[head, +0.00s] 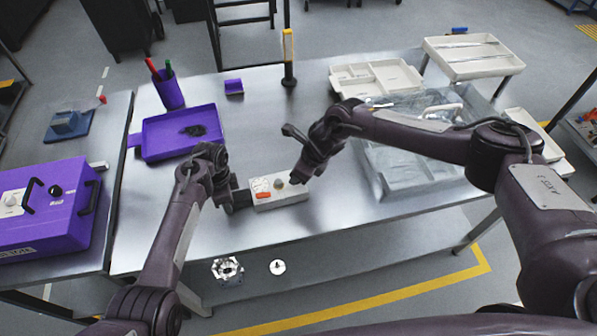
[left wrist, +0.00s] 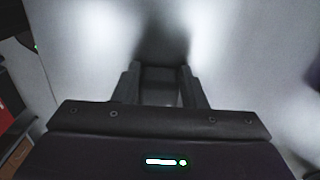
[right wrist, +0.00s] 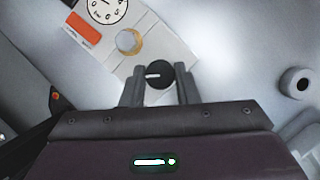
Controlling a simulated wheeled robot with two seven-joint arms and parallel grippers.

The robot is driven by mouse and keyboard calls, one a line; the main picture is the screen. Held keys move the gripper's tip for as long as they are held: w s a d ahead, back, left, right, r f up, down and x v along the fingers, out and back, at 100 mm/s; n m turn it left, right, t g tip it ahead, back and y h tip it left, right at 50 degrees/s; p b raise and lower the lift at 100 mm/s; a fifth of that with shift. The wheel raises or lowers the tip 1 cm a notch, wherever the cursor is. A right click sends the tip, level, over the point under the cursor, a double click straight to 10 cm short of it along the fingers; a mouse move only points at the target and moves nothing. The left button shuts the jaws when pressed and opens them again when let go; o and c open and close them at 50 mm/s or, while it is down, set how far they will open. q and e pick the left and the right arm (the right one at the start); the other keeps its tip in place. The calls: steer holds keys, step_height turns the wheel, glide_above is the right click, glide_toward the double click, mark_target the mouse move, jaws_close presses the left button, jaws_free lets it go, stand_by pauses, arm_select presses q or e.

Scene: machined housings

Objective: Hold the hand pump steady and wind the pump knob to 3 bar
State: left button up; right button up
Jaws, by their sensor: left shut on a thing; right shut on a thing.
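The hand pump (head: 290,196) is a white block lying on the steel table, with an orange label and round fittings on top. My left gripper (head: 240,199) is at its left end. In the left wrist view, my left gripper (left wrist: 160,88) is shut on a dark block, apparently the pump's handle (left wrist: 160,75). My right gripper (right wrist: 159,88) is shut on the black pump knob (right wrist: 158,74), whose white mark points left. The right wrist view also shows a round dial (right wrist: 104,8) on the pump, partly cut off. Its reading is unclear.
A purple tray (head: 160,152) and pen cup (head: 168,90) stand at the back left. A clear, film-covered tray (head: 405,180) is right of the pump. White trays (head: 376,76) are at the back. Loose metal parts (head: 227,269) lie below the table's front edge.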

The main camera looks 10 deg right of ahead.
steer(key=m+h, duration=0.1)
steer(key=m, duration=0.2)
steer(key=m+t+h, duration=0.1)
steer(key=m, duration=0.2)
steer(key=shift+s+a+m+t, duration=0.1)
steer(key=shift+a+m+t, duration=0.1)
steer(key=shift+m+t, duration=0.1)
steer(key=m+h, duration=0.2)
steer(key=m, duration=0.4)
steer(key=shift+a, duration=0.15)
steer(key=shift+m, duration=0.3)
steer(key=shift+h, duration=0.3)
steer(key=o, duration=1)
steer(key=shift+v, duration=6)
steer(key=shift+s, duration=0.1)
